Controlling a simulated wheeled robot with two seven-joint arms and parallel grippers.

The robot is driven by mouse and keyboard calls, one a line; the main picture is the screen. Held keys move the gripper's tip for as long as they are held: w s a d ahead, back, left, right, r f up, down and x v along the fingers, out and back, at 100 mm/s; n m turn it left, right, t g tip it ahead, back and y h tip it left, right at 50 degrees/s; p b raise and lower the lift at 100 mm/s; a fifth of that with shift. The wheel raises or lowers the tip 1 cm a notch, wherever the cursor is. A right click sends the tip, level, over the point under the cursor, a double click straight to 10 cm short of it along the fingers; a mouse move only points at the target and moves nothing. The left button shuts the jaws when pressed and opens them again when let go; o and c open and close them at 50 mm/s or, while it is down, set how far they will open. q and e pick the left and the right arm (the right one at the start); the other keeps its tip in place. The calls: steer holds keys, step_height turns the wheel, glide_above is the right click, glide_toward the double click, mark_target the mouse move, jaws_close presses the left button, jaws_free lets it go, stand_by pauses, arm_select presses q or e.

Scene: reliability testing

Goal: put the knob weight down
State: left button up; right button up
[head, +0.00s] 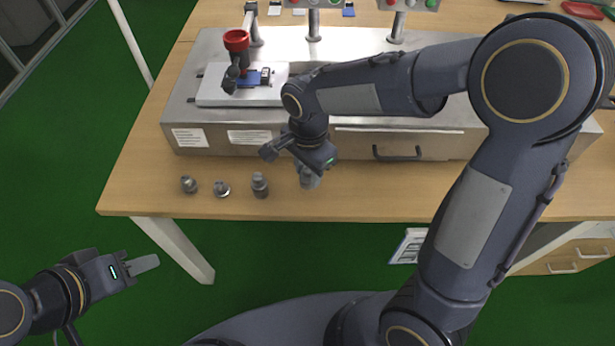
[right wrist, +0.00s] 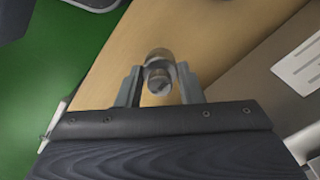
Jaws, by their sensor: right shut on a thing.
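My right gripper (head: 311,172) is shut on a grey metal knob weight (head: 306,180) at the front part of the wooden table. In the right wrist view the knob weight (right wrist: 159,66) sits between the two fingertips (right wrist: 160,82). I cannot tell whether its base touches the table. Three other metal weights stand in a row to its left: a small one (head: 189,184), a low one (head: 222,189) and a taller one (head: 260,185). My left gripper (head: 146,263) is off the table's front edge at the lower left, with no object seen in it; its jaw opening is not clear.
A metal test bench (head: 400,146) stands behind the weights, with a drawer handle (head: 397,153). On it are a white plate (head: 213,97) and a red-topped tool (head: 236,42). The wooden table (head: 385,205) is bare right of the held weight.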

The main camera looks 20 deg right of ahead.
mark_target(307, 179)
steer(key=shift+a+f, duration=0.1)
steer(key=shift+f, duration=1.2)
steer(key=shift+f, duration=0.1)
steer(key=shift+f+b, duration=0.15)
steer(key=shift+b, duration=0.15)
steer(key=o, duration=1.2)
steer(key=shift+s, duration=0.1)
